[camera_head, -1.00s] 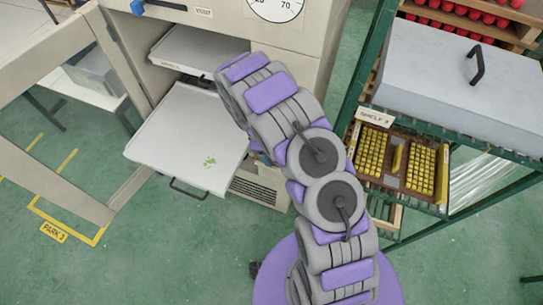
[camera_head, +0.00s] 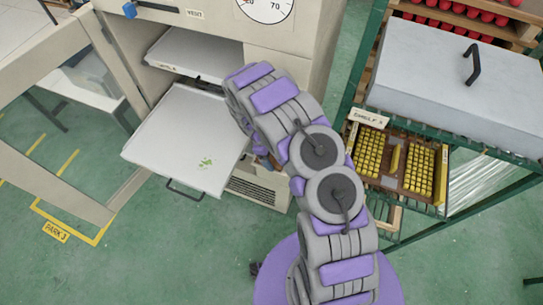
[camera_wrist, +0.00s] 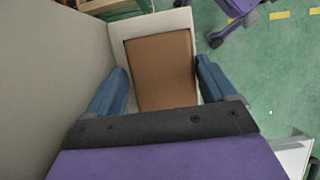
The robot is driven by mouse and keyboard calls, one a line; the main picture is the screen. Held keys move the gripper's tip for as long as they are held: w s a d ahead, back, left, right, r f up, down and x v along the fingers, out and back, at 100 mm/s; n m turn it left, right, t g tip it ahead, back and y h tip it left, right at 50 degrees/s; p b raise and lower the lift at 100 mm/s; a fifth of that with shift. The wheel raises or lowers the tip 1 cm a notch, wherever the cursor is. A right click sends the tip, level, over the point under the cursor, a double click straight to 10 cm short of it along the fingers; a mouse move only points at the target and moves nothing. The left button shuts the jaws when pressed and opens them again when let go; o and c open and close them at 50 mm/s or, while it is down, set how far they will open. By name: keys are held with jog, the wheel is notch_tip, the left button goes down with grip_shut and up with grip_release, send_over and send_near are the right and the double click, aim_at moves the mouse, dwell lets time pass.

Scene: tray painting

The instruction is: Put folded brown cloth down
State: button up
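The folded brown cloth (camera_wrist: 163,62) lies flat in a pale open-topped holder (camera_wrist: 116,35) in the wrist view. My gripper (camera_wrist: 160,74) is over it, with one blue finger on each side. The fingers are wide apart, and pale gaps show between them and the cloth. In the head view my arm hides most of the gripper and the cloth.
A pale panel (camera_wrist: 45,60) stands close on the left in the wrist view. In the head view, a pulled-out tray (camera_head: 160,150) with a green smear (camera_head: 206,163) is left of my arm. A rack with a grey lidded box (camera_head: 425,75) is at the right.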

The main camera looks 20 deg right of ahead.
jog(key=shift+d, duration=0.2)
jog(key=shift+a+r, duration=0.1)
jog(key=shift+a, duration=0.2)
jog(key=shift+w+a+r, duration=0.1)
jog(key=shift+w+r, duration=0.05)
jog(key=shift+r, duration=0.4)
jog(key=v, duration=1)
jog(key=shift+r, duration=0.4)
jog(key=shift+f, duration=0.1)
